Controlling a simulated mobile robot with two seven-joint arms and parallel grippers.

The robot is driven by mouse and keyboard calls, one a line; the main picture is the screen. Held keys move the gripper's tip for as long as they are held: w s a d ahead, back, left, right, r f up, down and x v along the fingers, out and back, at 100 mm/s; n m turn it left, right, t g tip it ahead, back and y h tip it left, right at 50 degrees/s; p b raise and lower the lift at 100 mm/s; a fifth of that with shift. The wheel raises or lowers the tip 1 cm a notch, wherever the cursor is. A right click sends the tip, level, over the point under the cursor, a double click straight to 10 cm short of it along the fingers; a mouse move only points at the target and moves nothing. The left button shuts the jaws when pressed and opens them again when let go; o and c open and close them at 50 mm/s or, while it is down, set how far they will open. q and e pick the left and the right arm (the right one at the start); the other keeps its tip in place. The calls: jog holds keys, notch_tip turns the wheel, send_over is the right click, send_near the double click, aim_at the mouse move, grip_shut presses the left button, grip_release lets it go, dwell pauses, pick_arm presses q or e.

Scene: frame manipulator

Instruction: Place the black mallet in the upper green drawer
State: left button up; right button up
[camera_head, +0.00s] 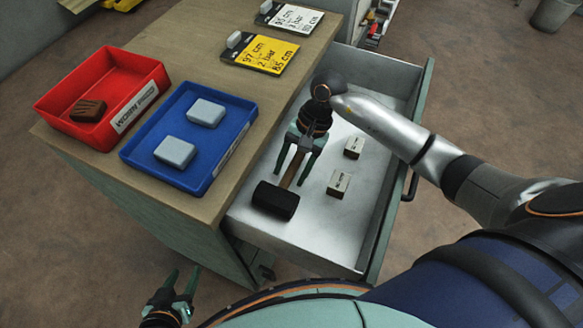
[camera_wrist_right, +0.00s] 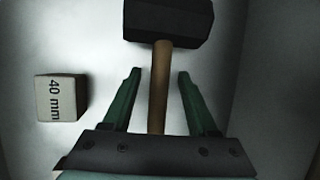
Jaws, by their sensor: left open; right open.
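The black mallet (camera_head: 275,199) lies in the open upper green drawer (camera_head: 315,237), its head toward the drawer's near end. In the right wrist view the black head (camera_wrist_right: 168,20) is at the top and the wooden handle (camera_wrist_right: 160,85) runs down between the fingers. My right gripper (camera_head: 294,179) is inside the drawer, open, with its fingers on either side of the handle and a gap on each side; it also shows in the right wrist view (camera_wrist_right: 158,75). My left gripper (camera_head: 183,282) is open and empty, low in front of the cabinet.
Two small labelled blocks (camera_head: 339,183) (camera_head: 353,147) lie in the drawer right of the mallet. On the cabinet top (camera_head: 200,48) stand a red tray (camera_head: 147,72) with a brown block and a blue tray (camera_head: 223,163) with two pale blocks. Label cards lie farther back.

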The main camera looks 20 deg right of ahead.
jog(key=v, duration=1.2)
jog(key=shift+r+p, duration=0.15)
jog(key=shift+p, duration=0.25)
